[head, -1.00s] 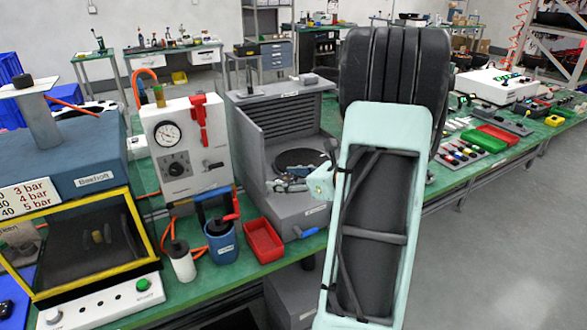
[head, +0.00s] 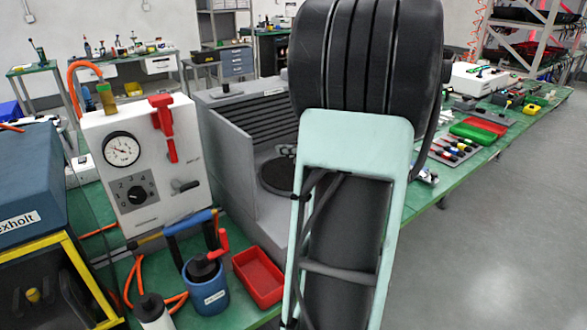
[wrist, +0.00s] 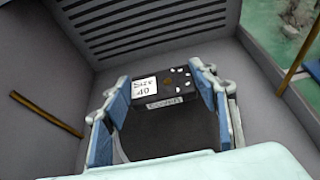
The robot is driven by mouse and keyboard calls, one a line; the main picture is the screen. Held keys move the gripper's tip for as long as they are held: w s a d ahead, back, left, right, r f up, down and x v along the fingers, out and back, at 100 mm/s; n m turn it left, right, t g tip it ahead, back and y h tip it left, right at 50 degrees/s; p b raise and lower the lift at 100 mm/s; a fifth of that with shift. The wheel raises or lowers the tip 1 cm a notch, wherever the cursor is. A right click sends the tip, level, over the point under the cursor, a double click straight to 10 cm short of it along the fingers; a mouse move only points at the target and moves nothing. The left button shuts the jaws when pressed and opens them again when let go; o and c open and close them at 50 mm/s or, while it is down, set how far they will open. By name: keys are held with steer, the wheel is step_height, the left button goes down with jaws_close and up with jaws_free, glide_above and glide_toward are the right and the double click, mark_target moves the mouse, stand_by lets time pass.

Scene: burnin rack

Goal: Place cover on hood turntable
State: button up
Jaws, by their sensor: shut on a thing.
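In the wrist view my gripper (wrist: 163,100) has its blue-padded fingers closed on the sides of a dark box-shaped cover (wrist: 178,128), which bears a white label and a "COVER" tag. The cover is held inside the grey hood (wrist: 70,75), facing its slatted back wall. In the head view the grey hood (head: 218,135) stands open on the bench, with the dark round turntable (head: 274,175) on its floor. My arm hides the hood's right part and most of the gripper there.
A white gauge unit (head: 130,165) stands left of the hood. In front are a red tray (head: 258,275), a blue pot (head: 206,287) and a white bottle (head: 152,312). A yellow-framed chamber (head: 50,270) is at the left. Open floor (head: 490,230) lies to the right.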

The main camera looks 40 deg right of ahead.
steer(key=shift+f+b, duration=0.6)
steer(key=shift+f, duration=2.3)
steer(key=shift+f, duration=0.2)
steer(key=o, duration=1.1)
steer(key=shift+r, duration=0.1)
steer(key=shift+r, duration=0.2)
steer(key=p+v, duration=0.1)
steer(key=v, duration=1.1)
steer(key=shift+f, duration=0.1)
